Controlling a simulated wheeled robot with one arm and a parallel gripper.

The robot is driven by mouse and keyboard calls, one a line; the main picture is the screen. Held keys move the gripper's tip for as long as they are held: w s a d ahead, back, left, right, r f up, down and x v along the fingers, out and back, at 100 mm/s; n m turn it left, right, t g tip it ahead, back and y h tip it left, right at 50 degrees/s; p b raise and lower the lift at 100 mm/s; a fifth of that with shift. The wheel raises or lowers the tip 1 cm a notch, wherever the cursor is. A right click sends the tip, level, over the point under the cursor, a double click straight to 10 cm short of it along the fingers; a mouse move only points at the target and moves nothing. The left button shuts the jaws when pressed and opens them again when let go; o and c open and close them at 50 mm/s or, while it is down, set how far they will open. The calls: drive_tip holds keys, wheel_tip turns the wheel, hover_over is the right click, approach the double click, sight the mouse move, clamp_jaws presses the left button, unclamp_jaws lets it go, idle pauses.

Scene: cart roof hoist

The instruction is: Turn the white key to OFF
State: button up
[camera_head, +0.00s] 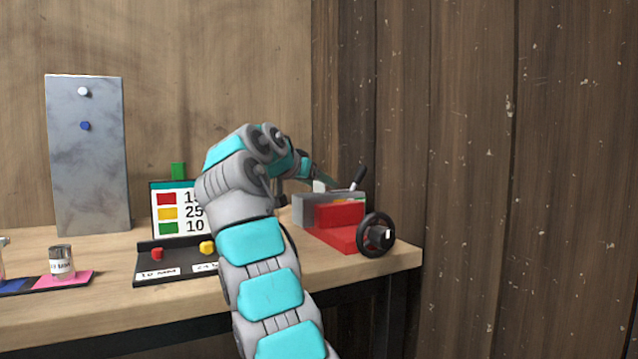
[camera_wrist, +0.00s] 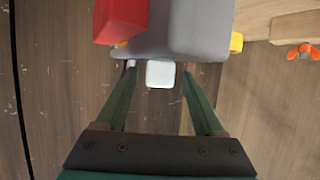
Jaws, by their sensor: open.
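A white block (camera_wrist: 160,74), which looks like the white key, stands at the edge of a grey housing (camera_wrist: 200,28) in the wrist view. My gripper (camera_wrist: 158,72) is open, with one green finger on each side of the white block. A small gap shows on each side, and I cannot tell how deep the fingers reach. In the head view a small whitish piece (camera_head: 319,186) shows by my gripper above the grey and red device (camera_head: 338,222). My arm hides part of that area. No OFF marking is readable.
The device has a black handwheel (camera_head: 376,235) and a black-handled lever (camera_head: 358,178). A red block (camera_wrist: 120,20) and an orange wing nut (camera_wrist: 302,51) show in the wrist view. A sign (camera_head: 172,212), a metal panel (camera_head: 88,170) and a jar (camera_head: 61,262) stand left on the bench.

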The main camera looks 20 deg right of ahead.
drive_tip(key=shift+w+d+f, duration=0.1)
drive_tip(key=shift+d, duration=0.05)
clamp_jaws()
idle(0.5)
